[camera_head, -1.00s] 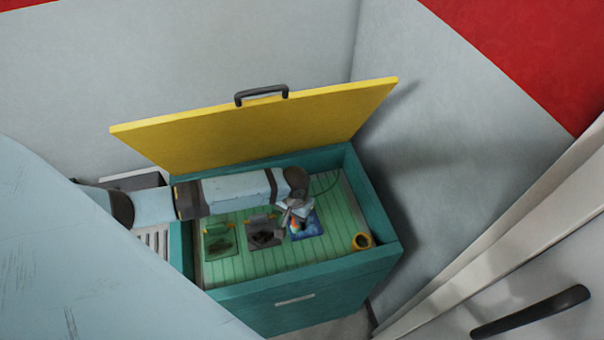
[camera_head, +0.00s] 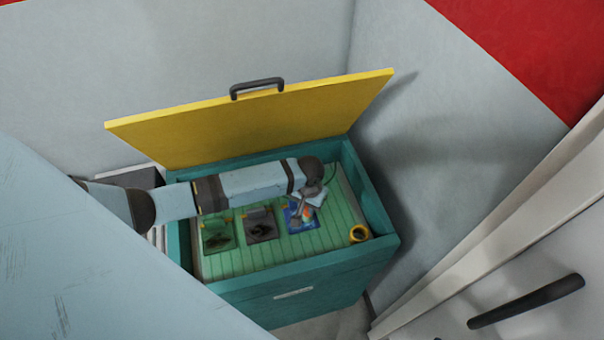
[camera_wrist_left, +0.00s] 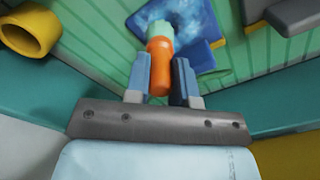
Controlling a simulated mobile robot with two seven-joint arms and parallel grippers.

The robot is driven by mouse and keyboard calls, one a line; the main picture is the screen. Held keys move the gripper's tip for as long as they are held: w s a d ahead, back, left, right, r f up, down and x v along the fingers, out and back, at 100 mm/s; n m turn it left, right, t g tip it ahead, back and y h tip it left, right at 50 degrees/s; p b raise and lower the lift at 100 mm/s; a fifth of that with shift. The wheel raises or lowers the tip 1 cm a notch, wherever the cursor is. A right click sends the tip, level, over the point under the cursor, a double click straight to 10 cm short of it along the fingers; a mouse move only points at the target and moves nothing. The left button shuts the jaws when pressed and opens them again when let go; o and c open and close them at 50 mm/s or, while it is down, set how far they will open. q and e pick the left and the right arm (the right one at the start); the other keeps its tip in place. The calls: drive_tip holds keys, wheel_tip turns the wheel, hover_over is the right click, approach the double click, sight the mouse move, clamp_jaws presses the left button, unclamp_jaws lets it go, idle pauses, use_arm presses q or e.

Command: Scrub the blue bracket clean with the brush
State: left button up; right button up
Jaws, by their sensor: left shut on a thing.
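The blue bracket (camera_head: 293,219) lies on the green slatted floor of the teal box, at the right end of a row of three brackets. Pale smears show on its face in the left wrist view (camera_wrist_left: 200,55). My left gripper (camera_wrist_left: 160,85) is shut on the orange handle of the brush (camera_wrist_left: 160,65). The brush's pale green head is over the bracket and overlaps it; I cannot tell whether the bristles touch. In the head view my left gripper (camera_head: 307,200) comes in over the bracket and partly hides it. My right gripper is not in view.
A green bracket (camera_head: 218,236) and a dark grey bracket (camera_head: 262,225) lie left of the blue one. A yellow ring-shaped cup (camera_head: 359,234) stands at the right. The teal box (camera_head: 310,285) has raised walls and an open yellow lid (camera_head: 250,125) behind.

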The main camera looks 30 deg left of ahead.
use_arm(q)
drive_tip(key=shift+w+d, duration=0.4)
drive_tip(key=shift+w, duration=0.05)
drive_tip(key=shift+s+a, duration=2)
drive_tip(key=shift+s, duration=0.25)
drive_tip(key=shift+w+d, duration=2.05)
drive_tip(key=shift+w, duration=0.2)
wheel_tip(320, 180, up, 7)
drive_tip(key=shift+r, duration=0.1)
